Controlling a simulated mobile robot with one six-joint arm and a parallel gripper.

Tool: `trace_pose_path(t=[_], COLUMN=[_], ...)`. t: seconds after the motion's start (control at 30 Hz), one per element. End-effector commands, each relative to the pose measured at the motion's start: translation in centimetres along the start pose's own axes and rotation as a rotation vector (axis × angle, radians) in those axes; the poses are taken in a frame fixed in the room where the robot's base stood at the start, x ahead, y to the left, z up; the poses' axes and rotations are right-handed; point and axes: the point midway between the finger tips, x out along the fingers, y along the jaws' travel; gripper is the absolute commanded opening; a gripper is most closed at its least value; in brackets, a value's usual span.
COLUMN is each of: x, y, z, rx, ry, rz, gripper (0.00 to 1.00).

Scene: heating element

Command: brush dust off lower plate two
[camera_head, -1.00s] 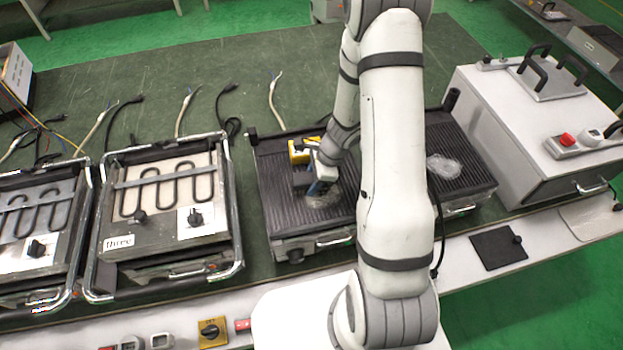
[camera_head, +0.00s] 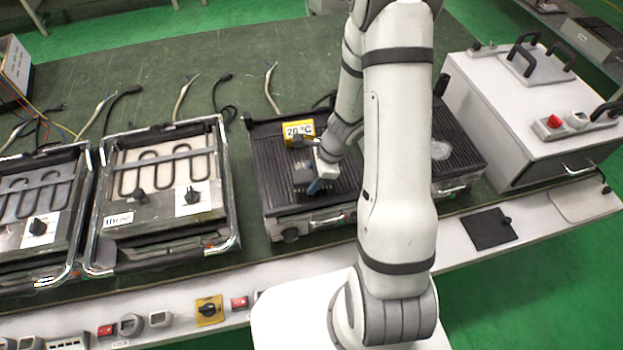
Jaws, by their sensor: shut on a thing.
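No clear dust patch shows around the brush. A second ribbed plate (camera_head: 470,160), to the right behind my arm, bears a pale dust patch (camera_head: 455,152). I see no number on either plate. My arm hides the area between them.
Two framed heater units, one labelled three (camera_head: 118,219), stand left. A white box with handles (camera_head: 530,125) stands right. Loose cables lie behind; the green bench top (camera_head: 150,65) is clear farther back.

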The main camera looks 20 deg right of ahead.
Motion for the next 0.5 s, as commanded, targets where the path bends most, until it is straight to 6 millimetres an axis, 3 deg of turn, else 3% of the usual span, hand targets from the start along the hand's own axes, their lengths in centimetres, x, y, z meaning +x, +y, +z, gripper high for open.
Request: trace_pose_path(t=[0.5], x=[-4.6], y=[0.0], z=[2.0], rx=[-0.001], ry=[0.000], rz=[0.003], gripper=[0.22])
